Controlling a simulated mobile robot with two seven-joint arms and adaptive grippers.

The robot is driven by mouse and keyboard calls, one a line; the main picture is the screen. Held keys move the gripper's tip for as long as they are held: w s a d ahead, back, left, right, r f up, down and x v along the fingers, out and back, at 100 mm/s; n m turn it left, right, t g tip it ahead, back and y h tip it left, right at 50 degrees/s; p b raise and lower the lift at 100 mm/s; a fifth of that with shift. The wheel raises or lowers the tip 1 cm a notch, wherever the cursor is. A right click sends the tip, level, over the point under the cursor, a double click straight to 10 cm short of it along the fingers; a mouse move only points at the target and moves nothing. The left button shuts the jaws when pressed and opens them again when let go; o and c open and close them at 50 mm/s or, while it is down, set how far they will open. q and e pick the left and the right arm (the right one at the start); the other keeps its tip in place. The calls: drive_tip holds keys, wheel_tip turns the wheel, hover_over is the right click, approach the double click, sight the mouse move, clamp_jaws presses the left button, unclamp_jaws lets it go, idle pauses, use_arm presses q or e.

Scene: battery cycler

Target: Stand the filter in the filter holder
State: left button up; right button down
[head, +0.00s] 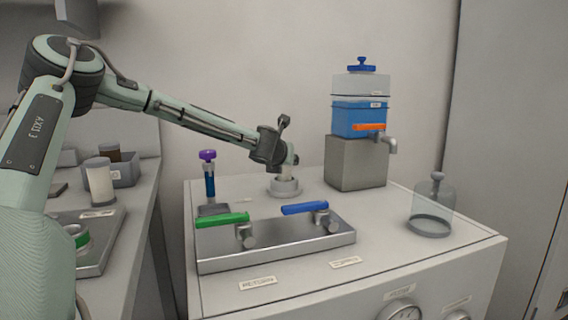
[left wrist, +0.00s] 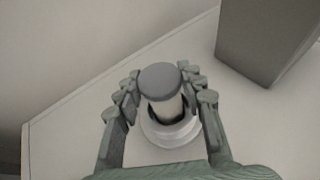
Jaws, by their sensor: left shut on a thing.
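The filter (left wrist: 166,108) is a white cylinder with a grey cap, upright between the fingers of my left gripper (left wrist: 163,100) in the left wrist view. The filter holder (left wrist: 158,138) is a pale round ring base directly below it. In the head view my left gripper (head: 284,158) is just above the holder (head: 285,189) on the white cabinet top. The fingers are shut around the filter. The filter's lower end is at or just above the holder; I cannot tell whether it touches the bottom. My right gripper is not in view.
A grey block (head: 355,162) with a blue tank (head: 358,118) and tap stands right of the holder. A metal valve plate (head: 275,247) with green and blue handles lies in front. A purple-topped tube (head: 209,175) stands left; a glass dome (head: 433,207) stands right.

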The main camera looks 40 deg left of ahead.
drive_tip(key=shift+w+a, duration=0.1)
use_arm(q)
drive_tip(key=o, duration=1.2)
drive_tip(key=shift+c, duration=0.2)
drive_tip(key=shift+r, duration=0.1)
drive_tip(key=p+v, duration=0.1)
drive_tip(key=v, duration=1.1)
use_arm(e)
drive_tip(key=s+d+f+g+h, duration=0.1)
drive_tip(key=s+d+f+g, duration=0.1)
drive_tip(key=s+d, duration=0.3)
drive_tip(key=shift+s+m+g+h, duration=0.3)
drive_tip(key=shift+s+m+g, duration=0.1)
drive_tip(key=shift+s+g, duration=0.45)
